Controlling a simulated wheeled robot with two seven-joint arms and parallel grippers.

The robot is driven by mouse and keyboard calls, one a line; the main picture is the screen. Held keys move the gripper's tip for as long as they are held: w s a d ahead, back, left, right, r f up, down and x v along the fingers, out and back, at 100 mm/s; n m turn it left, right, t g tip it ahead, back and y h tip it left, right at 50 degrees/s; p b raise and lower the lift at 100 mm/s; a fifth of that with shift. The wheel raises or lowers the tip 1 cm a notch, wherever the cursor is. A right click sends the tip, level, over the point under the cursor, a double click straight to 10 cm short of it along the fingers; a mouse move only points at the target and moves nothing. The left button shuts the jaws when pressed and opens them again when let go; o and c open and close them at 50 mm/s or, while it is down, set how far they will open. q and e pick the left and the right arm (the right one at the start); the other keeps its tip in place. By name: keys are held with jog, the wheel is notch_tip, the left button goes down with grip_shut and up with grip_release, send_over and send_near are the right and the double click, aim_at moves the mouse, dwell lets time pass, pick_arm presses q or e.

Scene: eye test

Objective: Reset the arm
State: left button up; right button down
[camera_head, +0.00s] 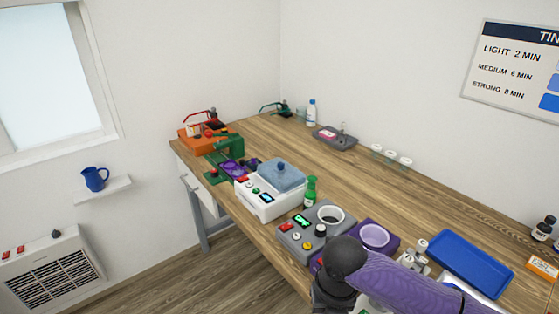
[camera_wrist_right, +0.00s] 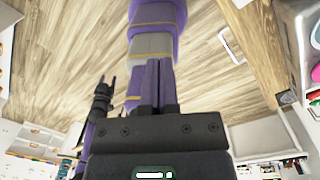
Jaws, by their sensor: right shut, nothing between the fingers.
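My right gripper (camera_wrist_right: 155,85) shows in the right wrist view. In the head view a purple arm of mine with a black joint crosses the lower right, in front of the bench (camera_head: 405,195). No gripper fingers show there.
On the bench stand a white device with a blue lid (camera_head: 265,203), a green bottle (camera_head: 311,191), a grey device (camera_head: 300,240), a purple device (camera_head: 388,250) and a blue tray (camera_head: 470,262). A blue jug (camera_head: 95,179) sits on a wall shelf. The bench's back middle is mostly clear.

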jog(key=s+a+f+m+t+y, duration=0.1)
jog(key=s+a+m+y, duration=0.15)
jog(key=m, duration=0.45)
jog(key=s+a+m+t+y, duration=0.1)
jog(key=s+a+m, duration=0.3)
jog(key=m, duration=0.3)
jog(key=s+d+m+t+h, duration=0.1)
jog(key=s+d+m+h, duration=0.1)
jog(key=s+d+m, duration=0.6)
jog(key=s+d+m+h, duration=0.15)
jog(key=d+m, duration=0.35)
jog(key=m, duration=0.8)
notch_tip(320, 180, down, 24)
jog(key=s+g+b, duration=0.1)
jog(key=b, duration=0.5)
pick_arm(q)
notch_tip(320, 180, down, 11)
jog(key=b, duration=0.5)
jog(key=shift+w, duration=0.25)
pick_arm(e)
jog(key=s+d+f+n+g, duration=0.1)
jog(key=s+d+f, duration=0.1)
jog(key=s+f, duration=1.2)
notch_tip(320, 180, down, 2)
jog(key=shift+s+d+f+g+h, duration=0.1)
jog(key=shift+s+d+g+h, duration=0.05)
jog(key=shift+d+g+h, duration=0.2)
